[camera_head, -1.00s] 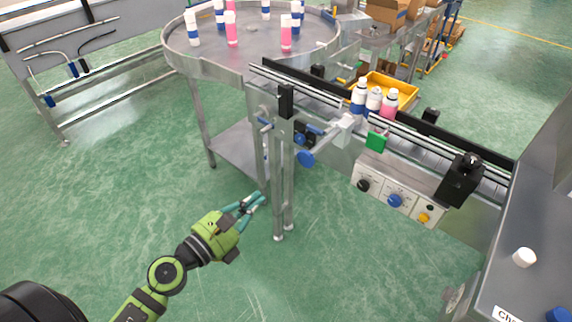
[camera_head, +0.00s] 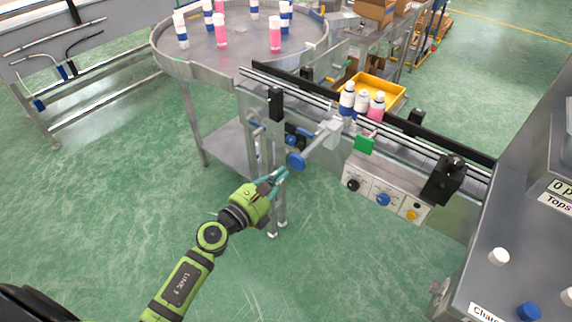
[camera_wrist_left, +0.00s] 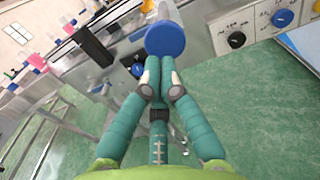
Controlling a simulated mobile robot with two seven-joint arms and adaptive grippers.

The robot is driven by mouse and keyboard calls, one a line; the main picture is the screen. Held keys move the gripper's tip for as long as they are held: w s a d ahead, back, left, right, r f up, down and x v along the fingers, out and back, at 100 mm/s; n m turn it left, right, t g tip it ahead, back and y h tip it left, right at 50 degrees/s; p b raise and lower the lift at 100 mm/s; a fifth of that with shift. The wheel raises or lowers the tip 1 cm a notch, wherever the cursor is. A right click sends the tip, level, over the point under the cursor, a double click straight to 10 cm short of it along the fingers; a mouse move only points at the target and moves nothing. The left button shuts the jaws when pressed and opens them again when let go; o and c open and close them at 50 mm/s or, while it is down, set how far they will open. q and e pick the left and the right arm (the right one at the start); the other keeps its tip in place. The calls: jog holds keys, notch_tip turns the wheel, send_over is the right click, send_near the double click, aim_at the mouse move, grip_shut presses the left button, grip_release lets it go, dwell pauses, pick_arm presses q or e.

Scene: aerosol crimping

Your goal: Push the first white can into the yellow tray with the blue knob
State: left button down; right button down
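The blue knob (camera_head: 295,161) sits at the near end of a rod with a pale pusher block (camera_head: 331,131) at the conveyor's side. It shows large in the left wrist view (camera_wrist_left: 165,38). My left gripper (camera_head: 280,175) is just below and left of the knob; its teal fingers (camera_wrist_left: 160,65) are together, with nothing seen between them. Touching the knob cannot be told. A white can with a blue band (camera_head: 347,101) stands on the conveyor beyond the block, beside another white can (camera_head: 361,103) and a pink can (camera_head: 376,108). The yellow tray (camera_head: 392,90) lies behind the conveyor. My right gripper is out of view.
A round steel table (camera_head: 235,60) with several cans stands at the back left. The floor in front is clear.

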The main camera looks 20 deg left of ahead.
aim_at(293, 163)
pick_arm(q)
jog(key=shift+x, duration=1.45)
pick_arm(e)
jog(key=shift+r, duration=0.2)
